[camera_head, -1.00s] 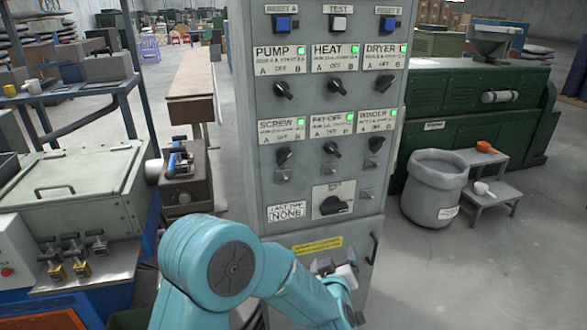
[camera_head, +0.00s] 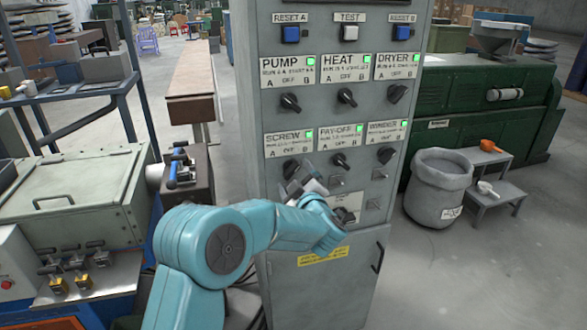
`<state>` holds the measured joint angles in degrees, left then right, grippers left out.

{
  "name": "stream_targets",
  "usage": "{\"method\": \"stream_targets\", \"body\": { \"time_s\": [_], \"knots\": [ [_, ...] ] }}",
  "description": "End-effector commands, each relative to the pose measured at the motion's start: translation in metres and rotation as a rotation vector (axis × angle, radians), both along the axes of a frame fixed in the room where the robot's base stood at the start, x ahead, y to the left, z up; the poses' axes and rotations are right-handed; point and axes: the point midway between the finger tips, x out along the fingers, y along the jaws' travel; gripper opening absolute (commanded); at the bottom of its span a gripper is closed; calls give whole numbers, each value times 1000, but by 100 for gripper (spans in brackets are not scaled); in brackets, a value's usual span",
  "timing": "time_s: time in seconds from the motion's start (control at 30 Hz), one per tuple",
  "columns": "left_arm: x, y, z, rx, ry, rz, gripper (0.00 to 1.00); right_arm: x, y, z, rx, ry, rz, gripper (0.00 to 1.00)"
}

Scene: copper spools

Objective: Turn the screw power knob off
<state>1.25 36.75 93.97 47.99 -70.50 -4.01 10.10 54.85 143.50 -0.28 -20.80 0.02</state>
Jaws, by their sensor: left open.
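The grey control cabinet (camera_head: 335,115) stands in the middle of the view. Its SCREW label (camera_head: 284,141) is in the lower left of the knob rows, with a green light lit beside it. The black screw knob (camera_head: 289,167) is just below that label; its exact pointing is hard to tell, as my gripper is close under it. My left gripper (camera_head: 303,186) is open, in front of the panel just below the screw knob. I cannot tell whether it touches the knob. My right gripper is not in view.
The pay-off knob (camera_head: 341,160) and winder knob (camera_head: 386,155) are to the right. Pump, heat and dryer knobs (camera_head: 347,97) are above. My left arm hides part of the lower panel. A grey bin (camera_head: 438,190) stands right on open floor.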

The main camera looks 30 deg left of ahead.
Motion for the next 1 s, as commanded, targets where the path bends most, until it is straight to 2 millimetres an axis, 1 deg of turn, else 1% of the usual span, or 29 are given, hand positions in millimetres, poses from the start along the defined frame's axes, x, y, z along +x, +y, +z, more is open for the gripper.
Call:
{"method": "stream_targets", "body": {
  "time_s": [0.03, 0.1, 0.2, 0.47, 0.5, 0.57, 0.6, 0.67, 0.87, 1.0],
  "knots": [
    [5, 6, 2, 1, 0, 2, 85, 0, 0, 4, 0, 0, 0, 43],
    [10, 12, 1, 0, 0, 1, 85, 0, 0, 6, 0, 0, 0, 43],
    [14, 17, 1, 1, 0, -1, 85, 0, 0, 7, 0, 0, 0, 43],
    [17, 20, 0, 1, 0, -1, 85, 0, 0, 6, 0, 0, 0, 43],
    [17, 20, 0, 0, 0, 0, 82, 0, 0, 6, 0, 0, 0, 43],
    [17, 20, 0, 0, 0, 0, 62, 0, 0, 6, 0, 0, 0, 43],
    [17, 20, 0, 0, 0, 0, 49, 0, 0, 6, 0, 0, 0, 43],
    [17, 20, 0, 0, 0, 0, 30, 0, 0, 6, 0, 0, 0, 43],
    [17, 20, -1, -4, -5, 0, 29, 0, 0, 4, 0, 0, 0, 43],
    [17, 20, -4, -24, -29, -1, 29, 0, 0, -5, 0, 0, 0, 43]
  ]
}}
